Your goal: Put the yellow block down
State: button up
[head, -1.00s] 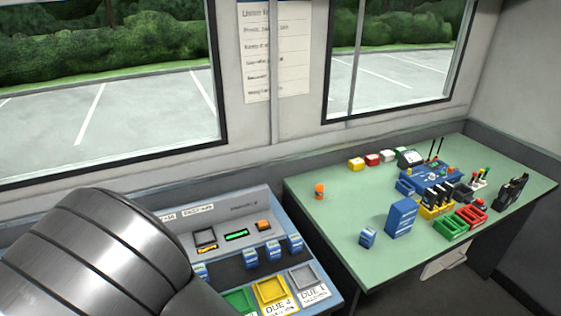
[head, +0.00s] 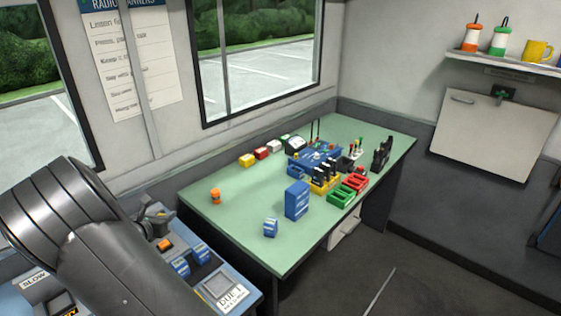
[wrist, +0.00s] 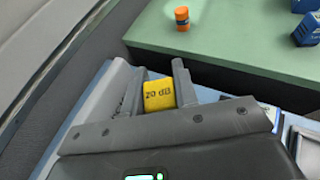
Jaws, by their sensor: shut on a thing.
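A yellow block (wrist: 158,95) marked "20 dB" sits between the two fingers of my gripper (wrist: 159,75) in the wrist view. The gripper is shut on it, and the fingers cover its sides. The block is above the blue-grey console, short of the green table's near edge. In the head view my gripper (head: 153,220) shows small at the left, over the console (head: 240,292); the held block cannot be made out there.
The table's near left part is mostly clear.

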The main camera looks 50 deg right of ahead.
jog(key=s+d+m+g+h, duration=0.1)
jog(key=s+d+m+g, duration=0.15)
jog(key=d, duration=1.35)
jog(key=m+g, duration=0.4)
jog(key=g, duration=0.1)
send_over(266, 210)
jog(key=shift+t+h, duration=0.25)
jog(key=shift+h, duration=0.15)
notch_tip(266, 210, down, 6)
jog(key=shift+f, duration=0.15)
jog(key=shift+w+f, duration=0.1)
jog(key=shift+f, duration=2.15)
jog(key=shift+f, duration=0.1)
jog(key=o, duration=1)
